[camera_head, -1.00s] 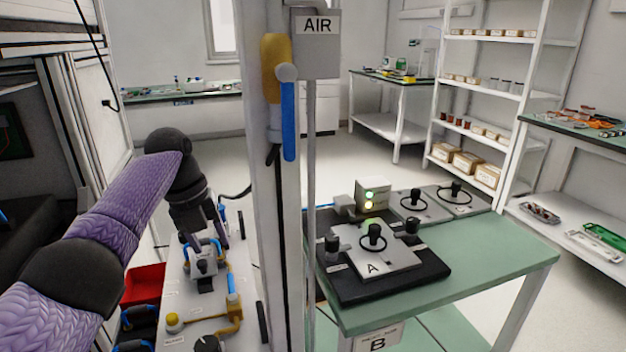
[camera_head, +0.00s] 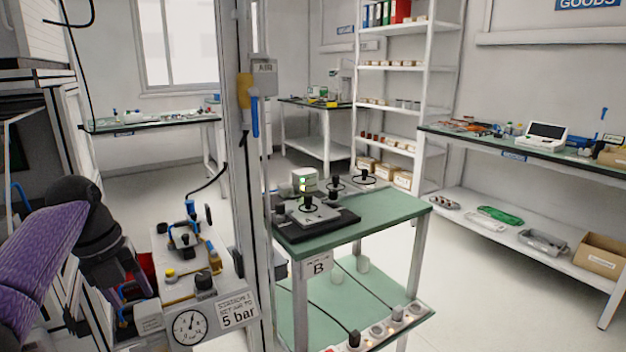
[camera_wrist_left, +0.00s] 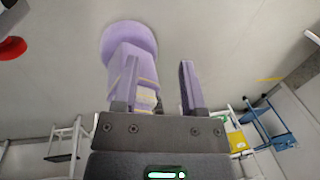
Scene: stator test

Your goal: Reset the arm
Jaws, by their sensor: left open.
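My left arm, with a purple sleeve and black joints, comes in from the left in the head view. My left gripper (camera_head: 128,288) hangs low, left of the white station panel (camera_head: 222,284) and partly hard to make out. In the left wrist view its two fingers (camera_wrist_left: 160,88) stand apart with nothing between them. A purple part of my own body shows behind them. My right gripper is in neither current view.
A pressure gauge (camera_head: 189,327) and blue and yellow fittings sit on the station. A white post (camera_head: 233,180) with an AIR box (camera_head: 264,77) stands beside it. Green bench B (camera_head: 385,212) carries a fixture (camera_head: 312,216). Open floor (camera_head: 480,270) lies to its right.

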